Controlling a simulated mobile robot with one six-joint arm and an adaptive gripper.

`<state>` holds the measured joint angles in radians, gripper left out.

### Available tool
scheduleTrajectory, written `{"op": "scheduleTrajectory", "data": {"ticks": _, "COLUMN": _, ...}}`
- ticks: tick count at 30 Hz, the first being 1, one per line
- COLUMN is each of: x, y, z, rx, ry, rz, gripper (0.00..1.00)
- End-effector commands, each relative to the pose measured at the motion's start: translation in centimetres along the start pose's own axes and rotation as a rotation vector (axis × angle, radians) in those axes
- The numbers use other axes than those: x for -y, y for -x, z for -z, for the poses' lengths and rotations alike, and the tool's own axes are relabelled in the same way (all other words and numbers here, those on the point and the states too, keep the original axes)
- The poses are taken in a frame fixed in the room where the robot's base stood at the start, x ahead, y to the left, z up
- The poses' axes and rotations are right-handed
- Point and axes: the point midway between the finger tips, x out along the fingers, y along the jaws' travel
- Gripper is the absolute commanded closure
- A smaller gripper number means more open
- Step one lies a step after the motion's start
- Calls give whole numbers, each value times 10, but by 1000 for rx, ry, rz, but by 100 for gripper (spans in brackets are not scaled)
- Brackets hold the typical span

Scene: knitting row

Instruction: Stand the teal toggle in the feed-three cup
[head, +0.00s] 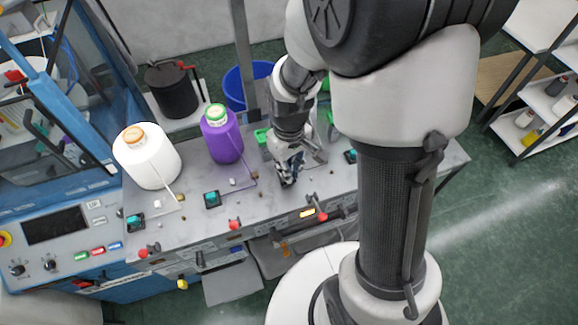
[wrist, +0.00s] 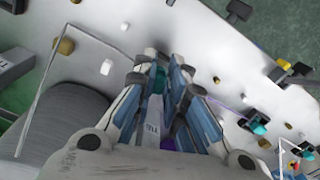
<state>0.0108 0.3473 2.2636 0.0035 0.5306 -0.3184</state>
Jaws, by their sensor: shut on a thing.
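My gripper (head: 288,172) is low over the grey machine top, right of the purple yarn cone. In the wrist view its fingers (wrist: 162,72) are shut on the teal toggle (wrist: 159,80), whose teal part shows between the fingertips. A pale lettered strip shows just behind it. In the head view the fingers hide the toggle. Dark square cups with teal pieces in them stand at the left (head: 135,221), the middle (head: 212,199) and the right (head: 350,156) of the machine top. I cannot make out the feed-three cup; the spot under my gripper is covered.
A white yarn cone (head: 148,160) and a purple yarn cone (head: 222,138) stand left of my gripper. Red knobs (head: 235,224) line the front edge. Small pale pegs (wrist: 107,67) and a thin rod (wrist: 45,85) stick up near the gripper. A blue bin (head: 240,90) is behind.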

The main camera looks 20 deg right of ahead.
Motion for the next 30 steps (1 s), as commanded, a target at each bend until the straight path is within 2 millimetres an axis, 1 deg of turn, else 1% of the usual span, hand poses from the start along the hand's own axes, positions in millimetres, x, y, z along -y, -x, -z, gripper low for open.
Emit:
{"op": "scheduleTrajectory", "data": {"ticks": 16, "x": 0, "y": -15, "z": 0, "rx": 0, "ry": 0, "rz": 0, "gripper": 97}}
{"op": "scheduleTrajectory", "data": {"ticks": 26, "x": 0, "y": -16, "z": 0, "rx": 0, "ry": 0, "rz": 0, "gripper": 97}}
{"op": "scheduleTrajectory", "data": {"ticks": 27, "x": 0, "y": -16, "z": 0, "rx": 0, "ry": 0, "rz": 0, "gripper": 85}}
{"op": "scheduleTrajectory", "data": {"ticks": 30, "x": 0, "y": -16, "z": 0, "rx": 0, "ry": 0, "rz": 0, "gripper": 78}}
